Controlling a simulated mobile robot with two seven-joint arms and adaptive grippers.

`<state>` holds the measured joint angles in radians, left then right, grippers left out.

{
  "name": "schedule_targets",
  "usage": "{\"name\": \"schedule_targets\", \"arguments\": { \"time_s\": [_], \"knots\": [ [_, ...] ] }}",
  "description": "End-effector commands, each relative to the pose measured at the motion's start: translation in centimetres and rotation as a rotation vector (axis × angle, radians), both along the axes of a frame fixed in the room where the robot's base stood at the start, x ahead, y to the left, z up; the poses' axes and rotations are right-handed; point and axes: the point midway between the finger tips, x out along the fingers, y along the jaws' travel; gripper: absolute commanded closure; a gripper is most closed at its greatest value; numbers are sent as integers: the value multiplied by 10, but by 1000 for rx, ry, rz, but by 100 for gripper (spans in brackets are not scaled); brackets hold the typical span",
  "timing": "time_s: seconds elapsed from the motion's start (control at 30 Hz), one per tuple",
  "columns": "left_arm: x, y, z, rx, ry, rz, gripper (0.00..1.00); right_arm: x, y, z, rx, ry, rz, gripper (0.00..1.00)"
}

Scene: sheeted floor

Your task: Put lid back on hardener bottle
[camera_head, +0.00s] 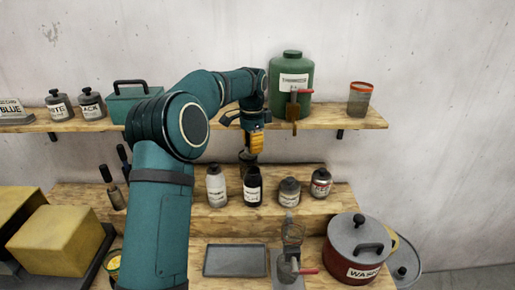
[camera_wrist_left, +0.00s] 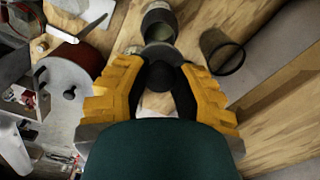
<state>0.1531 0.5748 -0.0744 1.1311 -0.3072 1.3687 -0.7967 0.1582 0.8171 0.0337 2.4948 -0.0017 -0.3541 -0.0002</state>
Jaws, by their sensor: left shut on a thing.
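My left gripper (camera_head: 254,146) points down above the low wooden step, its yellow fingers shut on a small dark lid (camera_head: 247,158). In the left wrist view the gripper (camera_wrist_left: 160,85) has its fingertips on both sides of the dark round lid (camera_wrist_left: 162,76). In the head view a black bottle with a white label (camera_head: 252,188) stands upright on the step just below the lid, which looks apart from it. Its label is too small to read, so I cannot tell if it is the hardener bottle. My right gripper is not in view.
A white bottle (camera_head: 216,187) stands left of the black one, a grey jar (camera_head: 289,193) and a red-labelled can (camera_head: 321,182) right. A grey tray (camera_head: 236,260) and a large pot (camera_head: 357,250) are in front. The upper shelf (camera_head: 340,120) holds a green jug (camera_head: 291,75).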

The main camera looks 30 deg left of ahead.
Motion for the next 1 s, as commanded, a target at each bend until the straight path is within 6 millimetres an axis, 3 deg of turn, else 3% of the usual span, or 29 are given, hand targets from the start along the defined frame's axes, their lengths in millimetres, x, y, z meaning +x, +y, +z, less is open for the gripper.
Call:
{"name": "schedule_targets", "arguments": {
  "time_s": [0.33, 0.57, 1.0],
  "knots": [
    [-1, 0, -19, 0, 1, 0, 91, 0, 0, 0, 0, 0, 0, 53],
    [0, 0, -43, 0, 0, -1, 91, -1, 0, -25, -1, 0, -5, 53],
    [0, 0, -63, 0, 0, -1, 91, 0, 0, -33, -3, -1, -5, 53]
  ]
}}
